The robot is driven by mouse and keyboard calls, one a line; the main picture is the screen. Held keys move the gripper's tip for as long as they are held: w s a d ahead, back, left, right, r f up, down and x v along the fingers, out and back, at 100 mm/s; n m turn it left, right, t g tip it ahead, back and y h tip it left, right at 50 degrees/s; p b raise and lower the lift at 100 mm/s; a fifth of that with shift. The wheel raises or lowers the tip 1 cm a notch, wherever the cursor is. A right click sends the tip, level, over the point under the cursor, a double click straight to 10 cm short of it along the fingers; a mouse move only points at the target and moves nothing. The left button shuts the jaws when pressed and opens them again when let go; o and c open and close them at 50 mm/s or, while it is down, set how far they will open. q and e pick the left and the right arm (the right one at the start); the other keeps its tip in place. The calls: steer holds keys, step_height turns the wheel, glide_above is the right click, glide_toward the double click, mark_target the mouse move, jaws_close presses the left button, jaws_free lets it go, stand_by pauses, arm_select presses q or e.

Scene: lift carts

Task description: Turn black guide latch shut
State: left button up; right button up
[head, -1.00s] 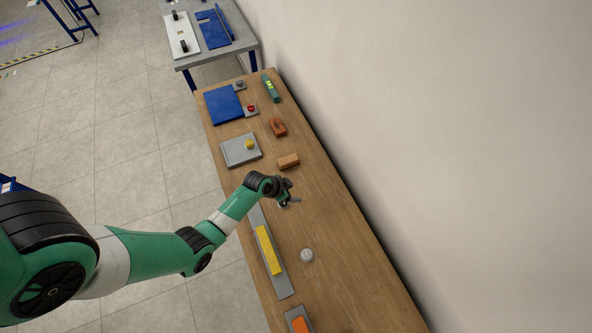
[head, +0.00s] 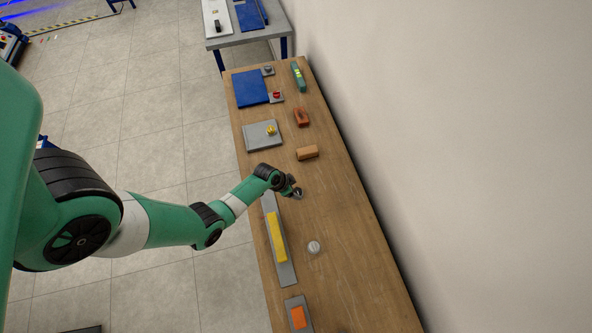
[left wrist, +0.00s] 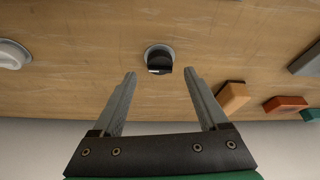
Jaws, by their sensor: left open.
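A black latch (left wrist: 159,62) on a round grey base sits on the wooden tabletop in the left wrist view. It has a pale mark on its near edge. My left gripper (left wrist: 160,76) is open and empty, and the latch shows between and just beyond its fingertips. I cannot tell the gap between them, but no finger visibly touches the latch. In the head view my left gripper (head: 297,192) hangs over the middle of the wooden table (head: 350,260), and the latch cannot be made out there. My right gripper is not in view.
A white disc (head: 313,247) and a grey strip with a yellow bar (head: 276,238) are nearby. A tan block (head: 307,152), a red-brown brick (head: 302,117) and a grey plate (head: 252,136) lie farther up. A wall runs along the table's right side.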

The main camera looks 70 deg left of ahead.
mark_target(297, 192)
arm_select(q)
steer(key=shift+x, duration=1.4)
jaws_close()
